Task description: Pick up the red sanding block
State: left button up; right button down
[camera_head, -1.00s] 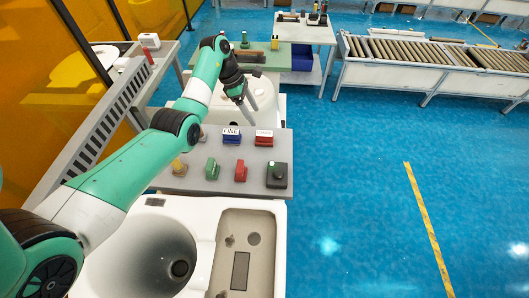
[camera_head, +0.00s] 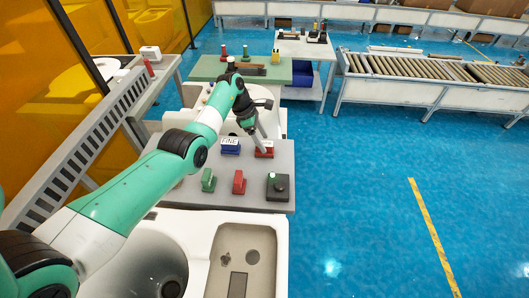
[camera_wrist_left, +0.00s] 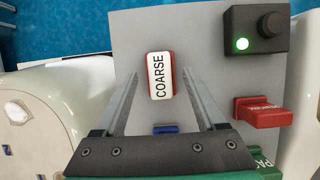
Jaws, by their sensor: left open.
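The red sanding block (camera_head: 264,153), with a white label reading COARSE, lies on the grey board (camera_head: 180,207) in the head view. In the left wrist view the block (camera_wrist_left: 173,76) sits between the tips of my two spread fingers, with a gap on each side. My left gripper (camera_head: 261,142) is open and empty, pointing down at the block. I cannot tell whether the fingertips are level with the block or still above it. A blue block labelled FINE (camera_head: 230,150) lies just left of it. My right gripper is not in view.
A green stamp (camera_head: 208,180), a red stamp (camera_head: 239,182) and a black box with a lit green button (camera_head: 278,187) stand along the board's near side. Blue floor is clear on the right.

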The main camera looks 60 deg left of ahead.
pick_arm(q)
jog(key=shift+x, duration=1.15)
grip_shut()
